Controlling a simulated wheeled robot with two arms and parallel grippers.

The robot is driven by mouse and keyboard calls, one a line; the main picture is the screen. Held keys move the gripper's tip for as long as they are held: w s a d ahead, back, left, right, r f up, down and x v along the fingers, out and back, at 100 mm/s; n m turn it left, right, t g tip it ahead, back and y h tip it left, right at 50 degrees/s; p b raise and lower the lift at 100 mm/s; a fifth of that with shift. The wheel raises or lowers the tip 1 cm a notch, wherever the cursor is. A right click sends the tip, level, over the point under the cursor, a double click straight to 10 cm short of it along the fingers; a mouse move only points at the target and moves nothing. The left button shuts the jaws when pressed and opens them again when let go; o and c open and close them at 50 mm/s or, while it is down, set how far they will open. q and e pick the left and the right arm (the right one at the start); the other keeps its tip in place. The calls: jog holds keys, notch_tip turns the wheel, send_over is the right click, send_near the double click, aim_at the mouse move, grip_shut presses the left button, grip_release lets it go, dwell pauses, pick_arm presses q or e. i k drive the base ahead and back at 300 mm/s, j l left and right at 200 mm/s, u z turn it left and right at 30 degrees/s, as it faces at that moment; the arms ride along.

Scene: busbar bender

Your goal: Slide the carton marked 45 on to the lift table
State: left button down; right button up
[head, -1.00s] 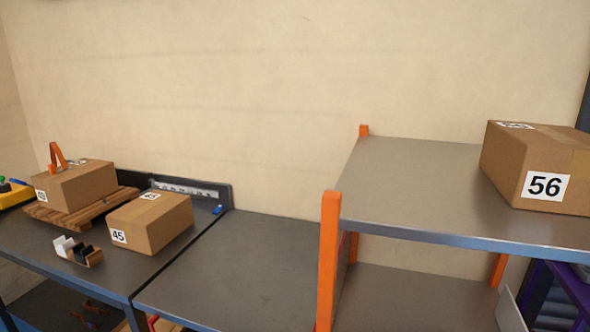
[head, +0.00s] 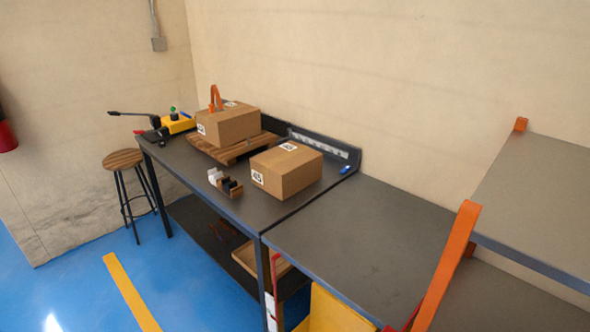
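The carton marked 45 (head: 287,171) is a closed brown box with white labels on its front and top. It sits flat on the dark bench (head: 262,212), near the bench's right end. A lower grey table top (head: 365,235) adjoins the bench on the right, with a narrow seam between them; it may be the lift table, but no label shows. Its surface is bare. Neither of my grippers is in view.
Another carton (head: 228,124) rests on a wooden pallet (head: 232,149) behind, with an orange handle. A small holder (head: 225,184) stands left of carton 45. An orange-posted shelf (head: 540,200) is at right. A stool (head: 124,160) stands on blue floor.

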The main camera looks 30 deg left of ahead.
aim_at(282, 171)
jog(key=i+j, duration=0.15)
jog(key=j, duration=0.3)
jog(key=i+j+z, duration=0.15)
jog(key=j, duration=0.8)
jog(key=i+z, duration=0.05)
